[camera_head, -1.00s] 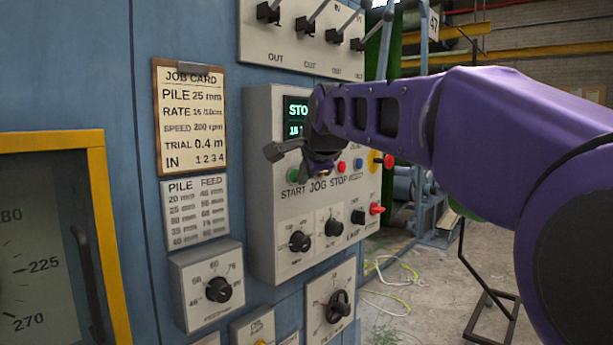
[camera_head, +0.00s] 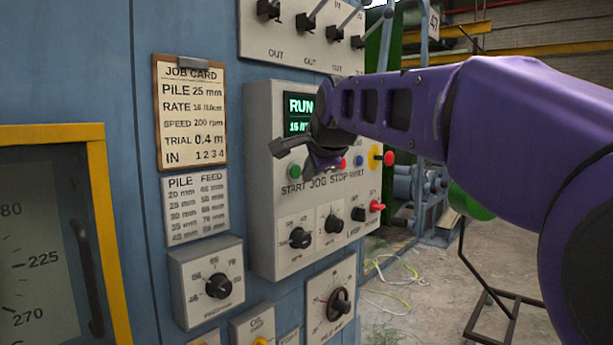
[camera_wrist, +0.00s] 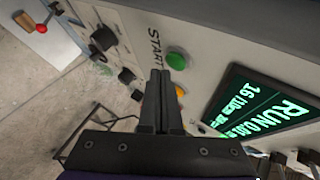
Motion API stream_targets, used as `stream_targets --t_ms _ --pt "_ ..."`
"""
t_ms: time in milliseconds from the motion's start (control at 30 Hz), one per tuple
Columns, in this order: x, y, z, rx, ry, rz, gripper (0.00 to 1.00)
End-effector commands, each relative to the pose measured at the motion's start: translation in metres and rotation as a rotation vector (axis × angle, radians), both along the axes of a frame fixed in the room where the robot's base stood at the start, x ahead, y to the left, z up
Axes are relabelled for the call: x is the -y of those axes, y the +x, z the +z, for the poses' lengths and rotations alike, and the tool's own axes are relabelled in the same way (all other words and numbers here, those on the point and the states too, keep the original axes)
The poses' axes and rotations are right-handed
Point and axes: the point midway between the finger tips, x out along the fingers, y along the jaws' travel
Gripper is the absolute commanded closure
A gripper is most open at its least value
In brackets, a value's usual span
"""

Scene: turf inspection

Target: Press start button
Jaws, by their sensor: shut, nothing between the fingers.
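The green start button (camera_head: 295,172) is on the grey control panel (camera_head: 262,225), above the label START. In the wrist view the green button (camera_wrist: 177,61) is in full sight beside my fingertips. My gripper (camera_head: 277,148) is shut and empty, in front of the panel just above and left of the button. Its two fingers lie together in the wrist view (camera_wrist: 160,73). I cannot tell how far the tips stand off the panel. The panel's display (camera_head: 299,112) reads RUN in green; my wrist hides its right part.
The red stop button (camera_head: 360,160), the blue reset button and a red knob on yellow (camera_head: 389,158) are to the right. Dark dials (camera_head: 300,238) are below. Levers (camera_head: 306,24) jut out above. A job card (camera_head: 190,115) hangs at left.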

Motion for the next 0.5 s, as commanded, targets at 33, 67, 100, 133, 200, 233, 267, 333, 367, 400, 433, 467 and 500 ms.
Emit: stream_targets --t_ms 33,67,100,133,200,233,267,333,367,400,433,467,500 --pt "0.001 -0.001 0.0 0.0 0.001 -0.001 1.0" --pt "0.001 -0.001 0.0 0.0 0.001 -0.001 1.0" --pt "0.001 -0.001 0.0 -0.001 0.0 -0.001 1.0" --pt "0.001 -0.001 0.0 -0.001 0.0 -0.001 1.0" --pt "0.001 0.0 0.0 -0.001 0.0 -0.001 1.0" --pt "0.001 0.0 0.0 -0.001 0.0 -0.001 1.0" --pt "0.001 0.0 0.0 -0.001 0.0 -0.001 1.0" --pt "0.003 -0.001 0.0 0.0 0.001 -0.002 1.0" --pt "0.004 -0.002 -0.001 0.0 0.001 -0.002 1.0" --pt "0.006 -0.004 -0.001 0.0 0.001 -0.003 1.0" --pt "0.009 -0.006 -0.001 0.001 0.001 -0.003 1.0" --pt "0.011 -0.008 -0.001 0.001 0.001 -0.003 1.0" --pt "0.015 -0.01 -0.002 0.001 0.002 -0.005 1.0"
